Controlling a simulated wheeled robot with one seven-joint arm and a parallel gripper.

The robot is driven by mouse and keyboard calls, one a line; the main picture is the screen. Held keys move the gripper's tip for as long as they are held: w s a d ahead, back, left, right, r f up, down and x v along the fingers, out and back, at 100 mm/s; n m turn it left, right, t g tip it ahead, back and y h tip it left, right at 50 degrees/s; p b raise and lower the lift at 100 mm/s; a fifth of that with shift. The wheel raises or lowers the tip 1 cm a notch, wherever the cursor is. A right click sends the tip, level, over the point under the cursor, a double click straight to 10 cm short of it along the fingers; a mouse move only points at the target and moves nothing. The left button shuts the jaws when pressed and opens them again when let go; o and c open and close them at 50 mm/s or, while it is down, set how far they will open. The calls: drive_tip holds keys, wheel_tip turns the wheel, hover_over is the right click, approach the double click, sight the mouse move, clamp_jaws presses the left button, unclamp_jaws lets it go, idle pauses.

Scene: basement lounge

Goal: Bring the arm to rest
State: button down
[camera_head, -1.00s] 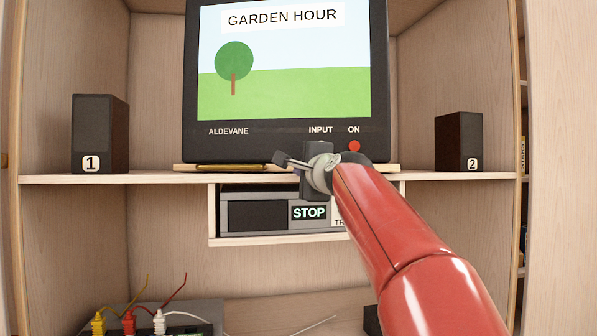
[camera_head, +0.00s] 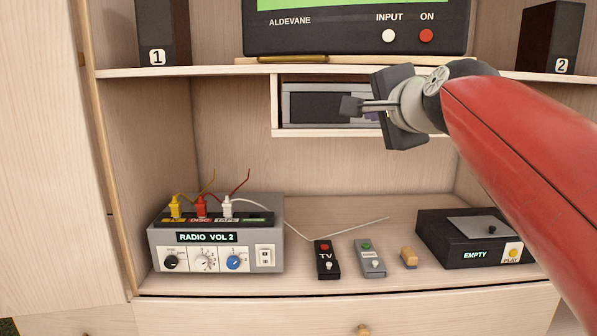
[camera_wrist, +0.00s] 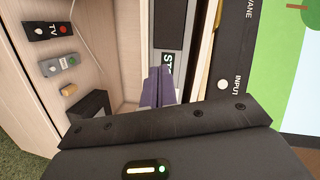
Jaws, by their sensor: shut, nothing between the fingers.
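My gripper (camera_head: 352,106) is at the end of my red arm, which reaches in from the right of the head view. Its fingers are together with nothing between them. They point left, in front of the silver-grey deck (camera_head: 318,104) in the small shelf slot, and hide part of it. In the wrist view the closed fingers (camera_wrist: 157,86) show in front of the deck (camera_wrist: 166,40). I cannot tell whether they touch it.
Above stands the ALDEVANE television (camera_head: 340,30) on a shelf, with speakers 1 (camera_head: 165,30) and 2 (camera_head: 550,38). Below are a radio unit (camera_head: 215,235) with plugs, two remotes (camera_head: 327,260) (camera_head: 370,257), a small tan block (camera_head: 409,257) and a black player (camera_head: 480,238) reading EMPTY.

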drive_tip(key=s+f+n+g+h, duration=0.1)
drive_tip(key=s+f+n+g, duration=0.2)
drive_tip(key=s+f, duration=0.5)
drive_tip(key=s+f+n+g, duration=0.3)
drive_tip(key=s+f+n, duration=0.3)
drive_tip(key=f, duration=1)
drive_tip(key=s+d+f+n+g+h, duration=0.1)
drive_tip(key=s+f+n+g, duration=0.3)
drive_tip(key=s+f, duration=0.5)
wheel_tip(320, 180, down, 4)
drive_tip(key=shift+s+f+h, duration=0.1)
drive_tip(key=shift+s+h, duration=0.2)
drive_tip(key=shift+s, duration=0.05)
